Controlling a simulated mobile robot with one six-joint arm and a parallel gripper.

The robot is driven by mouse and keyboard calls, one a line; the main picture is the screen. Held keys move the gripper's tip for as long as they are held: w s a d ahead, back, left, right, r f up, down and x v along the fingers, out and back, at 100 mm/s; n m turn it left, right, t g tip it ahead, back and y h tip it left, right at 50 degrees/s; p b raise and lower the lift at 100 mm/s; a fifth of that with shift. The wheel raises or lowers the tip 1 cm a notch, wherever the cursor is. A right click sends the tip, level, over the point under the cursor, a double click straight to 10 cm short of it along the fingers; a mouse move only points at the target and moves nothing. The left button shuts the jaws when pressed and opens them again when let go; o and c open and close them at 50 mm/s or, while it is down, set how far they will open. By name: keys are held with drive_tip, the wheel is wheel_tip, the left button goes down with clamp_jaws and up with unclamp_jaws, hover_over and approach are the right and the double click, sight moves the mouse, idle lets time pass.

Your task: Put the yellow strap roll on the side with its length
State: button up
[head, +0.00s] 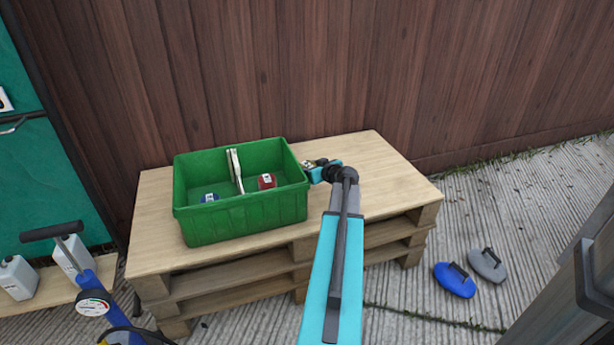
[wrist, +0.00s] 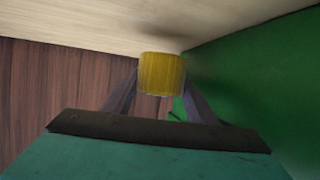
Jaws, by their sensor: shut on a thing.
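The yellow strap roll (wrist: 162,72) is between the two fingers of my gripper (wrist: 155,92) in the wrist view. My gripper is shut on it. In the head view my gripper (head: 312,166) is just right of the green crate (head: 248,212), low by the pallet top; I cannot make out the yellow roll there. A pale upright divider (head: 235,171) splits the crate in two. A blue roll (head: 209,198) lies in the left compartment and a red roll (head: 267,181) in the right one. The small markings on them are too small to read.
The crate stands on a pallet table (head: 385,165) against a brown plank wall (head: 330,70). The crate's green wall (wrist: 250,80) is close on the right in the wrist view. The tabletop right of my arm is clear. A blue pump (head: 95,290) stands at lower left.

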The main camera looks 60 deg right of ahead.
drive_tip(key=shift+f+b, duration=0.7)
drive_tip(key=shift+f, duration=1.05)
drive_tip(key=shift+f, duration=0.1)
drive_tip(key=o, duration=0.9)
drive_tip(key=shift+p+v, duration=1.05)
drive_tip(key=shift+v, duration=5)
drive_tip(key=shift+w, duration=0.1)
